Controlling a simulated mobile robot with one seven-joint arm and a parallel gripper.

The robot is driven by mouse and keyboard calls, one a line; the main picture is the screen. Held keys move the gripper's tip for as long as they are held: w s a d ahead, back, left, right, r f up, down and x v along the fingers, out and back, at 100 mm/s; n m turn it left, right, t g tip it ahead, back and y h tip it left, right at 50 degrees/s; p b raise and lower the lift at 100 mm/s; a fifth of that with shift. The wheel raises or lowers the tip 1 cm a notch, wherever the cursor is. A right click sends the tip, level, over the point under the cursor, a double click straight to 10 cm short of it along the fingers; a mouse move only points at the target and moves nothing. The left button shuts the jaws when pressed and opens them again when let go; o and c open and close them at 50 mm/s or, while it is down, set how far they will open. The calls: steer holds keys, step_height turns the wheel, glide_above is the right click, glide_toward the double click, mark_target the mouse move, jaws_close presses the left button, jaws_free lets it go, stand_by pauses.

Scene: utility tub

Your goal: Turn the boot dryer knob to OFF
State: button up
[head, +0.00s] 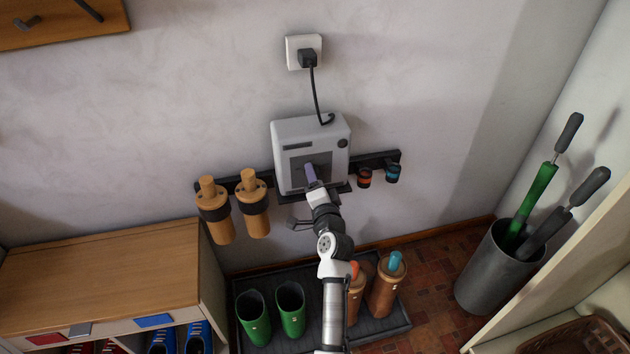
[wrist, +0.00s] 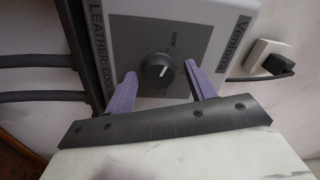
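The boot dryer (head: 290,130) is a pale grey box on the wall, with a darker front panel. Its round black knob (wrist: 157,72) shows in the wrist view, with a short white mark on its face. The word OFF is printed on the panel just above the knob, and a "LEATHER: COOL" label runs along the box's left side. My gripper (wrist: 162,74) is open, its two purple fingers on either side of the knob. I cannot tell whether either finger touches it. In the head view my gripper (head: 311,174) is at the panel and hides the knob.
A black cord runs up to a wall plug (head: 308,58). Green boots (head: 253,315) and brown boots (head: 386,285) stand on a dark tray below. An umbrella bin (head: 495,270) stands at right.

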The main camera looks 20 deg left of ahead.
steer(key=b+v, duration=0.2)
steer(key=v, duration=1.1)
steer(key=shift+s+d, duration=0.25)
steer(key=shift+s, duration=0.1)
